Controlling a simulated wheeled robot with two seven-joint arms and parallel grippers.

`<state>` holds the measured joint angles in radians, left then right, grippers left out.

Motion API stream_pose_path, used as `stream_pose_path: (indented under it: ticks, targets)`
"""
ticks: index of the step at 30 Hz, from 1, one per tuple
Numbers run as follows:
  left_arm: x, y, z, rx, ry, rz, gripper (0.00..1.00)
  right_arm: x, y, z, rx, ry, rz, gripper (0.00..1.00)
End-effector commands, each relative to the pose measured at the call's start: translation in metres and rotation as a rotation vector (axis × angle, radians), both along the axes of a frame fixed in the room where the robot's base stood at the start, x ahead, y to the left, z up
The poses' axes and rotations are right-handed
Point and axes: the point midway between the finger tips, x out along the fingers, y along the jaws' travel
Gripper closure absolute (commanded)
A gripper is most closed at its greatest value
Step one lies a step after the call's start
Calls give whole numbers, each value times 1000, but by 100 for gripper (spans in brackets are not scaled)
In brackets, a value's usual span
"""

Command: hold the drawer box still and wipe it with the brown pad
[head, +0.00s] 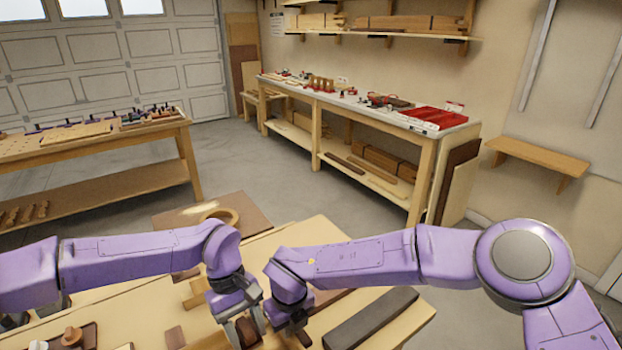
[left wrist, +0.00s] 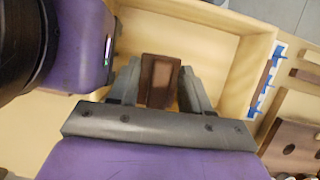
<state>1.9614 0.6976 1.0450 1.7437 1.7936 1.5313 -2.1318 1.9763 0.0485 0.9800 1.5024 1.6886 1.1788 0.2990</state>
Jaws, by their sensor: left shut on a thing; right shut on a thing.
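The drawer box (left wrist: 256,62) is a pale wooden open box, seen in part in the left wrist view. My left gripper (left wrist: 160,88) is shut on the brown pad (left wrist: 161,70), which sits between its fingers over the box. My left gripper also shows at the bottom of the head view (head: 246,330). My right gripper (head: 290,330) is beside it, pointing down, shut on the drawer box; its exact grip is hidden. In the head view the arms and grippers hide much of the box, and I cannot tell whether the pad touches it.
A long dark block (head: 372,318) lies on the bench to the right of the grippers. Small knobs (head: 72,337) are at the left front.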

Motion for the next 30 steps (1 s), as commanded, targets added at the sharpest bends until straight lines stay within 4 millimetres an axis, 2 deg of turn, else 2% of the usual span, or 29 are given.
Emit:
stream_pose_path:
  ticks: [5, 13, 14, 15, 16, 25, 30]
  targets:
    - [-2, -2, 16, -4, 1, -8, 91, 2, 0, 0, 1, -5, -2, 100]
    - [-1, -1, 17, -1, 2, -2, 91, 2, 0, 1, 3, -5, 0, 100]
    - [-1, 0, 17, -1, 2, -2, 91, 2, 0, 1, 3, -5, 0, 80]
    - [-1, 0, 17, -1, 2, -1, 91, 2, 0, 1, 2, -5, 0, 67]
    - [-1, 0, 17, 0, 1, -1, 91, 2, 1, 1, 2, -5, 0, 60]
    - [-1, 0, 18, 0, 2, 1, 91, 1, 0, 1, 0, -2, 1, 60]
    - [0, 0, 30, 0, 2, 1, 91, 1, 0, 16, 2, -3, 1, 60]
